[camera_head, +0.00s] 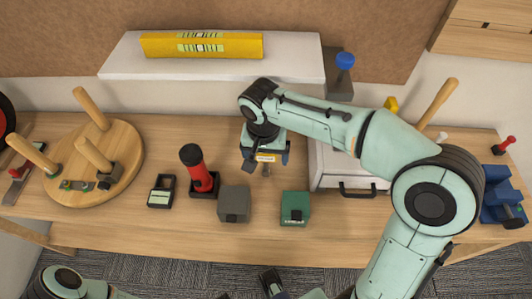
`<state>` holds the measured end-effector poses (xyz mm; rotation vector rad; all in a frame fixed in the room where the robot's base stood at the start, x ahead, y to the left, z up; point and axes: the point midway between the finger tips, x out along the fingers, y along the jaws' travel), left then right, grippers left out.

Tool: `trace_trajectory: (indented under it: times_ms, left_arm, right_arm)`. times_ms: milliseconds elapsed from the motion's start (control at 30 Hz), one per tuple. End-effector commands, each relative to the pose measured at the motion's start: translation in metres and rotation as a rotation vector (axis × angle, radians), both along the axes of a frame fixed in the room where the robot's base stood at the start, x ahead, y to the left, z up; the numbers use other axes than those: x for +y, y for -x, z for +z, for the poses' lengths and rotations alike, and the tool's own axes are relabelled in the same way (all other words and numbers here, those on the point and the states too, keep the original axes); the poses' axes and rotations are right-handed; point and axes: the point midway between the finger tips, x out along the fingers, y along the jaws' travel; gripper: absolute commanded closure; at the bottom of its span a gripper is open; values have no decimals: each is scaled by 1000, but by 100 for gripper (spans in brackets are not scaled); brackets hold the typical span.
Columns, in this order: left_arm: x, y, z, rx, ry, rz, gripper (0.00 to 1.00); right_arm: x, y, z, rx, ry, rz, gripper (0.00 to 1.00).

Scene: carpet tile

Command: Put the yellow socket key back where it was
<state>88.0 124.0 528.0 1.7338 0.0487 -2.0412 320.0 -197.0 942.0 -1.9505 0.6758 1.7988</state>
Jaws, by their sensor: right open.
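No piece shows clearly enough to be named as the yellow socket key. A small yellow piece (391,104) sits at the back right, partly hidden behind my right arm, and I cannot tell what it is. My right gripper (266,170) is open, pointing down over the middle of the wooden table (150,228). A small dark grey piece shows between or just below its fingers; I cannot tell whether they touch it. My left arm shows only in parts along the bottom edge, and its fingers cannot be made out.
A round wooden board with pegs (125,150) stands left. A black case (161,191), red-and-black cylinder (203,176), grey box (234,204) and green box (295,208) line the front. A white drawer box (328,176) is beside my right gripper. A yellow level (225,46) lies on the shelf.

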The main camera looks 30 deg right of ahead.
Motion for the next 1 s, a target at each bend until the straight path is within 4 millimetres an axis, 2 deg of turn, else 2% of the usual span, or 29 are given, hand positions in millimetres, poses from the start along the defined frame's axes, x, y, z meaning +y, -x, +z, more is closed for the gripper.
trace_trajectory:
  times_ms: [167, 500, 633, 800, 1000]
  left_arm:
    - [0, 1, 4, 5, 1, -2, 57]
    - [0, 1, 17, 11, 1, -3, 57]
    - [0, -1, 22, 9, 1, -3, 57]
    - [0, -2, 25, 8, 1, -3, 57]
    - [0, -2, 25, 7, 2, -2, 57]
  right_arm:
    - [1, 0, 13, -4, -1, 0, 11]
    - [7, 3, 84, -5, -1, 1, 11]
    - [8, 5, 106, -3, -1, 0, 11]
    - [10, 6, 121, -2, -1, 1, 11]
    - [10, 7, 124, 0, 0, 1, 11]
